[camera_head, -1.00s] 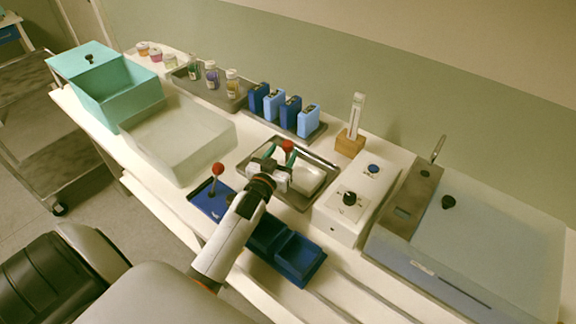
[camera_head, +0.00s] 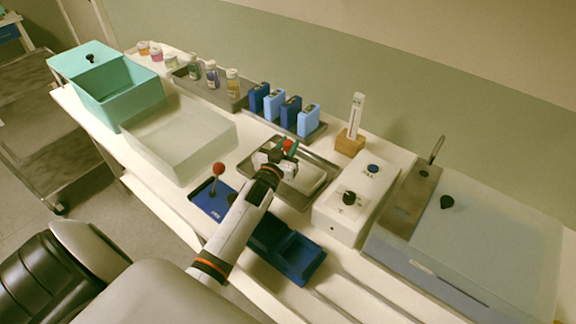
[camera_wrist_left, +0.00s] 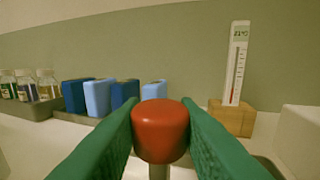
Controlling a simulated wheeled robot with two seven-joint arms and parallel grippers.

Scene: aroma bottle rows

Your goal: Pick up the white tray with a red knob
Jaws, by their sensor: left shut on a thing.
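The white tray (camera_head: 309,178) sits in a grey metal tray (camera_head: 325,165) near the middle of the table, partly hidden by my left arm and gripper. Its red knob (camera_head: 287,144) stands up at the back left of it. My left gripper (camera_head: 284,151) reaches over it from the front, its green fingers at the knob. In the left wrist view the red knob (camera_wrist_left: 160,128) is between the two green fingers, which are shut on it from both sides. My right gripper is not in view.
A second red knob (camera_head: 218,169) stands on a blue tray (camera_head: 200,201) to the left. A white control box (camera_head: 333,222) is close on the right. Blue bottles (camera_head: 283,112) and a thermometer on a wooden block (camera_head: 349,143) stand behind. A translucent bin (camera_head: 180,150) is at the left.

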